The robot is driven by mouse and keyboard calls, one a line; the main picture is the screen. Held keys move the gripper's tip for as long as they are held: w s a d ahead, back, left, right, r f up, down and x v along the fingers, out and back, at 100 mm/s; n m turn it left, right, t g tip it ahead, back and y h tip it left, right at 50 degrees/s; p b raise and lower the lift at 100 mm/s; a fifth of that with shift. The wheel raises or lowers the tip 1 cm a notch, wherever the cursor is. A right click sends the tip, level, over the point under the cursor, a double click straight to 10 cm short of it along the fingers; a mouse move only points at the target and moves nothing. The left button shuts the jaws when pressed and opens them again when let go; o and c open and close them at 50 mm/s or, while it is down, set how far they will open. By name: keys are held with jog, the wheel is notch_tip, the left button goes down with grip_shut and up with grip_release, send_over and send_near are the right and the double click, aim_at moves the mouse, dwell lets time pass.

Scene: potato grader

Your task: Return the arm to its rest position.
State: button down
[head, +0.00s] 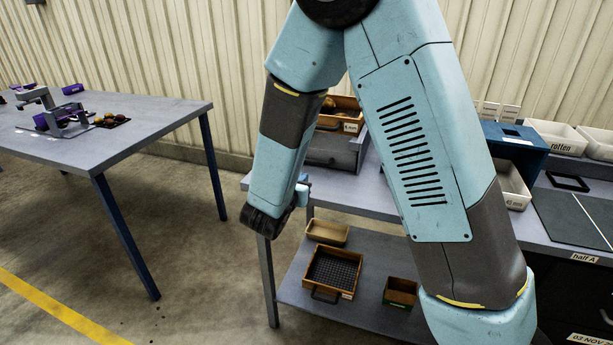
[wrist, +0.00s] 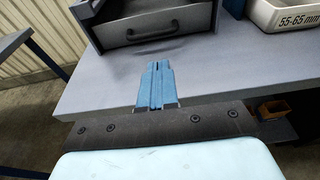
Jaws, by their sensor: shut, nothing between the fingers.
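My gripper (wrist: 157,84) shows in the wrist view as two blue fingers shut together with nothing between them. It is over the front edge of the grey bench (wrist: 225,92), in front of a grey drawer unit (wrist: 150,28) with a dark handle. In the head view my arm is folded, with its elbow at the top and its forearm hanging down. A small blue part of my gripper (head: 303,190) shows beside the bench's left end; its fingertips are hard to make out there.
A wooden sieve box (head: 345,104) sits on the drawer unit. The lower shelf holds a tan tray (head: 327,232), a mesh-bottomed box (head: 333,272) and a small box (head: 400,292). White bins (head: 558,136) stand at right. A separate table (head: 160,115) is at left, with open floor between.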

jog(key=s+d+r+m+g+h, duration=0.1)
jog(key=s+d+r+m+g, duration=0.25)
jog(key=d+m, duration=0.35)
jog(key=s+d+r+m+g+h, duration=0.25)
jog(key=s+d+r+m, duration=0.2)
jog(key=d, duration=0.35)
jog(key=s+d+r+m+g+h, duration=0.1)
jog(key=s+d+r+m+g, duration=0.3)
jog(key=d, duration=0.4)
jog(key=s+r+m+y, duration=0.4)
jog(key=s+m+y, duration=0.1)
jog(key=s+m, duration=0.2)
jog(key=s+r+m+t+y, duration=0.1)
jog(key=s+r+m+y, duration=0.3)
jog(key=s+m, duration=0.3)
jog(key=shift+s+d+r+m+y, duration=0.15)
jog(key=shift+d+r+m+y, duration=0.3)
jog(key=shift+m, duration=0.7)
